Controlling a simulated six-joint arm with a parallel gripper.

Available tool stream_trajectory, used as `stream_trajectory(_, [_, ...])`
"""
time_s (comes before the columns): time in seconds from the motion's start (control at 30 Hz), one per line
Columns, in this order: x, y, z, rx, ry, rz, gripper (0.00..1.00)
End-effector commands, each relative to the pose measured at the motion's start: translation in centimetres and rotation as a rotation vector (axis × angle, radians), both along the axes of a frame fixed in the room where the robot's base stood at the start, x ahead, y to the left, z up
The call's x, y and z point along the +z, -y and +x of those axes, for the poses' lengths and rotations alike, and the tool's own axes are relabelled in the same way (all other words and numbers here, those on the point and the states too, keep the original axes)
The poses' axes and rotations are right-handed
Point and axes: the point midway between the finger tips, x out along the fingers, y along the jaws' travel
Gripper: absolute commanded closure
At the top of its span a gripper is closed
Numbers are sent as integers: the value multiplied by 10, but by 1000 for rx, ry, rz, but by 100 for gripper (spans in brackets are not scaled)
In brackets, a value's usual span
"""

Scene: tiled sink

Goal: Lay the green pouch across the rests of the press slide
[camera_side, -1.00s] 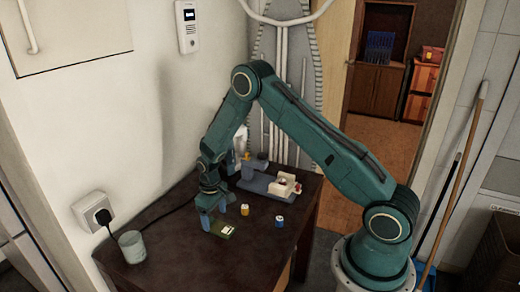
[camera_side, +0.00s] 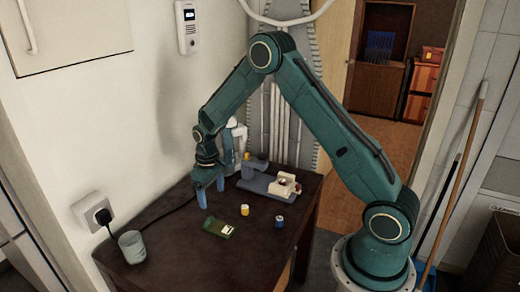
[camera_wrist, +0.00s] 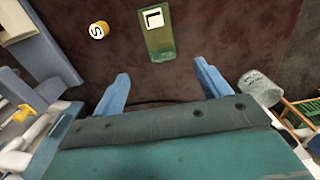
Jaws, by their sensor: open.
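The green pouch (camera_side: 220,228) lies flat on the dark table, with a white label at one end. In the wrist view the pouch (camera_wrist: 160,42) shows a letter L on that label. My gripper (camera_side: 211,199) is open and empty, above the table and behind the pouch in the side view. In the wrist view the pouch lies beyond the two blue fingers (camera_wrist: 160,82), between their lines. The press slide (camera_side: 268,182) stands at the back of the table, blue-grey with a cream block at its right end. Its rests cannot be made out clearly.
A yellow labelled cylinder (camera_side: 245,210) and a blue one (camera_side: 279,221) stand right of the pouch. A grey-green cup (camera_side: 132,247) stands at the table's left edge, near the socket plug (camera_side: 103,216). The table's front middle is clear.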

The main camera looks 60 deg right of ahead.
Motion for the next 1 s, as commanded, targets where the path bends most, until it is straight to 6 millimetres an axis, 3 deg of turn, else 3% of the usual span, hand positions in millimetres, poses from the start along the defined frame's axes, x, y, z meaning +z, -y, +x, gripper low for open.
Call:
stream_trajectory(0.37, [0,0,0,0,1,0,25])
stream_trajectory(0.57, [14,-3,-2,1,13,-2,25])
stream_trajectory(0.77, [54,-11,-11,2,50,-9,25])
stream_trajectory(1.0, [118,-26,-37,2,114,-17,25])
